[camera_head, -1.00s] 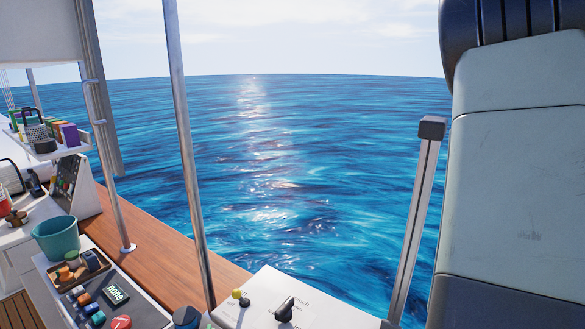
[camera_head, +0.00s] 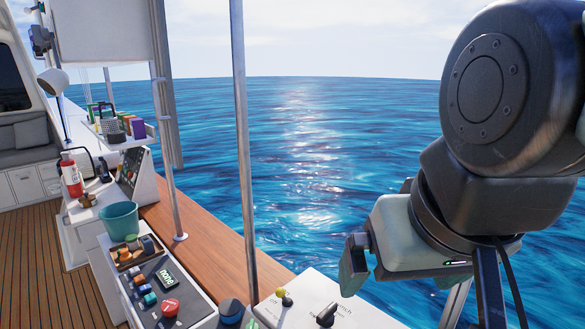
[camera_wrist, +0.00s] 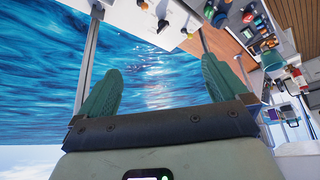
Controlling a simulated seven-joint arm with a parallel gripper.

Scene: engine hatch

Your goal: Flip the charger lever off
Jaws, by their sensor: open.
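I cannot pick out a lever marked as the charger's. My gripper (camera_head: 398,270) is open and empty, above and to the right of this panel, out in front of the sea. In the wrist view, its two green fingers stand wide apart (camera_wrist: 160,82) with only water between them. The panel (camera_wrist: 130,10) shows upside down at the top there, beyond the fingertips.
A dark console (camera_head: 150,283) with colored knobs and a small display stands at lower left. Behind it are a brown tray (camera_head: 135,262), a teal bucket (camera_head: 119,220) and a red extinguisher (camera_head: 70,178). A metal pole (camera_head: 243,150) rises left of the white panel.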

